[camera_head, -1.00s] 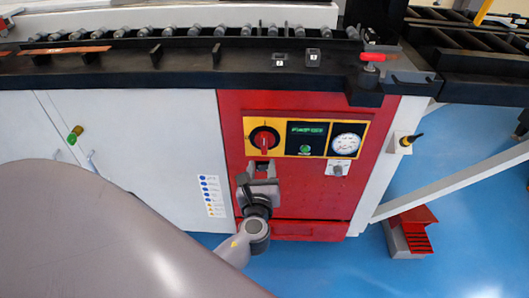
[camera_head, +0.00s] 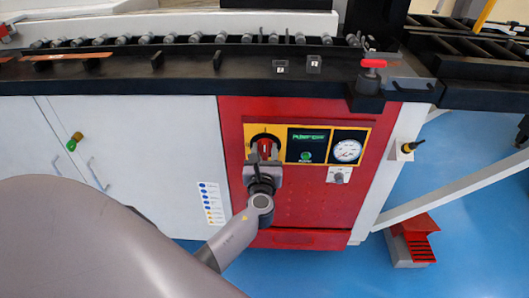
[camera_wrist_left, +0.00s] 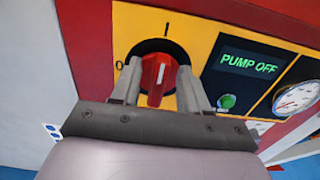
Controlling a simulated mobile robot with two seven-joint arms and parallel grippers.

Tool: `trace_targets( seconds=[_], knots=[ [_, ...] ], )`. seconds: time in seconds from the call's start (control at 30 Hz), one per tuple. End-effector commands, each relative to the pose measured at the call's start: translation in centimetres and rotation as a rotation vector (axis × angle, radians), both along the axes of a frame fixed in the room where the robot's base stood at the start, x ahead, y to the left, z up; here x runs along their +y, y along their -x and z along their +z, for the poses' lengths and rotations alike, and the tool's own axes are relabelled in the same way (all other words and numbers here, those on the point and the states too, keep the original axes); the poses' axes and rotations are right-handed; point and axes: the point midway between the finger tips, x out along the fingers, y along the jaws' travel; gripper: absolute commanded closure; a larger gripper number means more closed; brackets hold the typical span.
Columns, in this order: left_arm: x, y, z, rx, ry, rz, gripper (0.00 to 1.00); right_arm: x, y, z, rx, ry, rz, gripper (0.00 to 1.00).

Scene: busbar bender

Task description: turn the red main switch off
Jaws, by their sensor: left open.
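The red main switch (camera_head: 265,145) is a red knob on a black round plate in a yellow panel on the red cabinet front. In the left wrist view the red knob (camera_wrist_left: 156,78) stands nearly upright, its white line toward the "I" mark at the top; the "0" mark is on the left. My left gripper (camera_head: 264,154) is in front of the switch, coming from below. In the left wrist view its two fingers (camera_wrist_left: 159,85) are open, one on each side of the knob, with visible gaps. Whether either finger touches it is unclear. My right gripper is not in view.
Right of the switch are a display (camera_wrist_left: 249,62) reading "PUMP OFF", a green button (camera_wrist_left: 227,101) and a round gauge (camera_head: 347,150). The black machine bed (camera_head: 190,85) overhangs above. A red foot pedal (camera_head: 411,232) stands on the blue floor at right.

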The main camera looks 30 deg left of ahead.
Motion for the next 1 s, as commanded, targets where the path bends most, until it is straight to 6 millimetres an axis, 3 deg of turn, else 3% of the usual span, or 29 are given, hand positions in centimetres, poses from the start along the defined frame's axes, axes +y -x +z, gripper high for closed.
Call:
trace_targets(
  seconds=[0.07,0.17,0.2,0.23,0.67,1.0],
  knots=[
    [0.0,0.0,0.0,0.0,0.0,0.0,0.55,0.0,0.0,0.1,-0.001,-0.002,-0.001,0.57],
    [0.0,0.0,0.0,0.0,0.0,0.0,0.81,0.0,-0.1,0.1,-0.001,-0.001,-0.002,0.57],
    [0.0,0.0,0.0,0.0,0.0,0.0,0.94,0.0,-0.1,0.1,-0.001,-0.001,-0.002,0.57],
    [0.0,0.0,0.0,0.0,0.0,0.0,1.0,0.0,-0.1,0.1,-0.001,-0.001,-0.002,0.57],
    [0.1,0.1,-0.1,-0.032,0.05,0.0,1.0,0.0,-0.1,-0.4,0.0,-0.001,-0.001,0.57],
    [0.4,0.3,-0.4,-0.162,0.263,-0.001,1.0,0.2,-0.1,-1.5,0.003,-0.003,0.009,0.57]
  ],
)
